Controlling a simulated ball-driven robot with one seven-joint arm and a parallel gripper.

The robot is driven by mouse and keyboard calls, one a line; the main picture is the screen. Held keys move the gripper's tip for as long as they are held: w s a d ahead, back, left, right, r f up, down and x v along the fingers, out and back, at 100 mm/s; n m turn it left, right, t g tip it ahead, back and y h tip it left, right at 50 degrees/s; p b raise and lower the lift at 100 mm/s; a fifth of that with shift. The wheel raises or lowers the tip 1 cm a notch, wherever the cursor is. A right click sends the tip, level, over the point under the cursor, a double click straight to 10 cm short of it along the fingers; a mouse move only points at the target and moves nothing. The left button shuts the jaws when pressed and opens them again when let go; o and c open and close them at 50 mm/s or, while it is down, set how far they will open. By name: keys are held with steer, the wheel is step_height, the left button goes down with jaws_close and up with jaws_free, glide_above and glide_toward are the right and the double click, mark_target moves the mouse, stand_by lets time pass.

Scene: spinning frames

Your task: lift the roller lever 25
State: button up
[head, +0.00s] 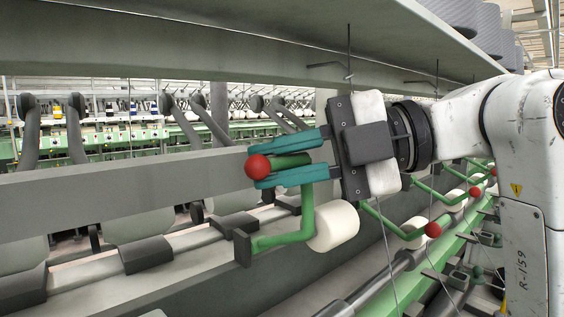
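The fingers lie above and below the green bar, close to the red knob. I cannot tell whether they press on the bar or only surround it. A white roller (334,227) sits just behind the lever's lower part. No label with the number 25 is readable.
More green levers with red knobs (433,230) run along the frame to the right. A grey beam (110,212) crosses behind the gripper, and a grey shelf (200,40) hangs above. Thin wire hooks (348,55) hang from the shelf near the gripper.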

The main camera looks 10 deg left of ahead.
steer(key=o, duration=0.3)
steer(key=shift+w, duration=0.1)
steer(key=shift+o, duration=0.2)
steer(key=b+v, duration=0.2)
steer(key=v, duration=0.8)
steer(key=shift+d+b, duration=0.4)
